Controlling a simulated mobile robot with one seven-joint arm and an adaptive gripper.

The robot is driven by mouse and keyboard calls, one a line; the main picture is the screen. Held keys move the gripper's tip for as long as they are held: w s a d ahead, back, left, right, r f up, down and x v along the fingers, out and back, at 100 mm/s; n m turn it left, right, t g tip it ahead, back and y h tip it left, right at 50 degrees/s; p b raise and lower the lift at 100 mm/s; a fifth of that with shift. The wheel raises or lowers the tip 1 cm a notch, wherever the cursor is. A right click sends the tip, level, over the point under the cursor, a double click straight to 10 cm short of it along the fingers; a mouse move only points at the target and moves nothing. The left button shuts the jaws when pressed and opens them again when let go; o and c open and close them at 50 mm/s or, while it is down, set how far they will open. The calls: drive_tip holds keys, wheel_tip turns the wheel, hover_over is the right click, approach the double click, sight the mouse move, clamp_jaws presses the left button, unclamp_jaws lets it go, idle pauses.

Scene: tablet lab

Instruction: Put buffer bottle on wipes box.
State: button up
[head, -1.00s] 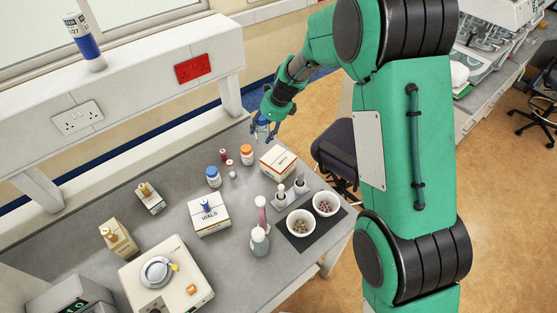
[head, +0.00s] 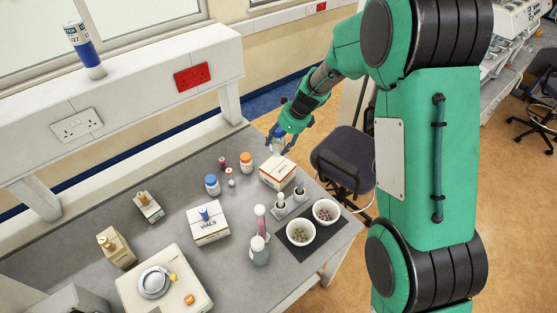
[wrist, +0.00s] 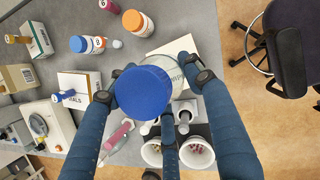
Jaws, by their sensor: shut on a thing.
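My gripper (head: 280,141) is shut on the buffer bottle, which has a clear body (head: 276,148) and a round blue cap (wrist: 143,92) that fills the middle of the wrist view. The wipes box (head: 277,173) is a white carton with an orange stripe at the right of the bench. The gripper and bottle appear just above the box's far edge in the head view; the exact gap is hard to tell. In the wrist view the box top (wrist: 184,50) lies behind the bottle, partly hidden by it and by the fingers. I see nothing standing on the box.
Close to the box stand an orange-capped bottle (head: 246,162), a blue-capped jar (head: 212,184) and small vials. A vials box (head: 207,228) stands left. A chair (head: 343,157) is beyond the bench.

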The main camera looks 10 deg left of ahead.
sight(279, 150)
drive_tip(key=shift+f, duration=2.2)
drive_tip(key=shift+f, duration=0.1)
drive_tip(key=shift+f, duration=1.75)
drive_tip(key=shift+f, duration=0.15)
drive_tip(key=o, duration=1.5)
drive_tip(key=shift+c, duration=0.2)
drive_tip(key=v, duration=1.2)
